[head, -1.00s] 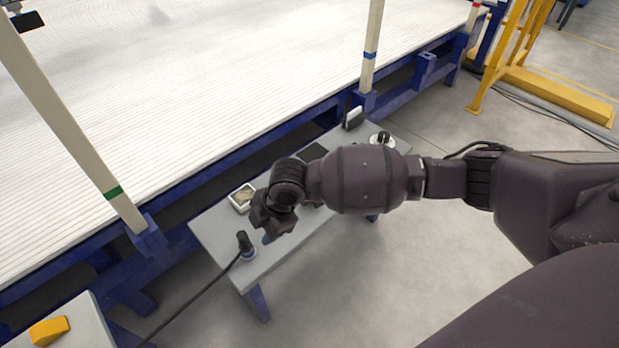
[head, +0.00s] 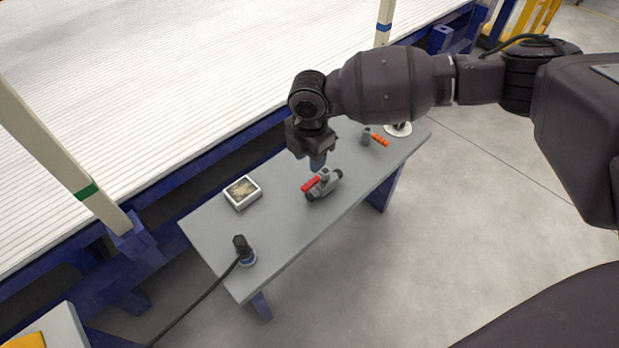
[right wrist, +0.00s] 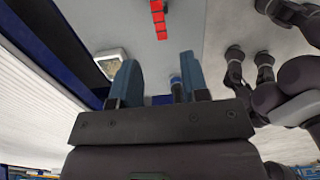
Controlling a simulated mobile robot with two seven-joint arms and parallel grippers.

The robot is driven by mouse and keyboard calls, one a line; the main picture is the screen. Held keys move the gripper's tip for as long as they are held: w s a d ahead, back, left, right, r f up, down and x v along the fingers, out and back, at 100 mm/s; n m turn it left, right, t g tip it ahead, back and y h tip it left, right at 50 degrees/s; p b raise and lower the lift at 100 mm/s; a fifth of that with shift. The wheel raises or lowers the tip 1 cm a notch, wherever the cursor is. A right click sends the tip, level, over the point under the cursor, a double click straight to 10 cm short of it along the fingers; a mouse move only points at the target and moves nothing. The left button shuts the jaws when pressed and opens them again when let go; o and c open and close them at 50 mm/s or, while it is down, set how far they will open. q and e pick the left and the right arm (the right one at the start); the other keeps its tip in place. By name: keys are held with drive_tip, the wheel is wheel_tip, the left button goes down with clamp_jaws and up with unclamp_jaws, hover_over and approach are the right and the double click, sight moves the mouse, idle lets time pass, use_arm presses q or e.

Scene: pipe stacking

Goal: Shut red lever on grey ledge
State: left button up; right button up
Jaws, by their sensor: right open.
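The red lever (head: 311,184) sits on a grey valve (head: 331,187) near the middle of the grey ledge (head: 290,220). It slants across the top of the valve body. In the right wrist view the red lever (right wrist: 158,18) shows at the top, beyond the fingertips. My right gripper (head: 317,161) is above the ledge, just behind the valve in the head view, pointing down. Its blue fingers (right wrist: 163,76) are apart with nothing held between them. It looks apart from the lever. My left gripper is in neither view now.
A small white tray (head: 242,204) and a black plug with a cable (head: 241,244) are on the ledge's left part. A small grey fitting with an orange handle (head: 380,140) and a round white piece (head: 404,130) are at its right end. A large ribbed white table (head: 200,80) runs behind.

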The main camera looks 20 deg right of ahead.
sight(310, 184)
wheel_tip(310, 184, down, 8)
drive_tip(key=shift+r+b, duration=0.15)
drive_tip(key=shift+b, duration=1)
drive_tip(key=shift+f, duration=0.5)
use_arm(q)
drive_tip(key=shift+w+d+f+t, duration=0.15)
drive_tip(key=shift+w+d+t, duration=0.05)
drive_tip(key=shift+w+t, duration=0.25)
use_arm(e)
clamp_jaws()
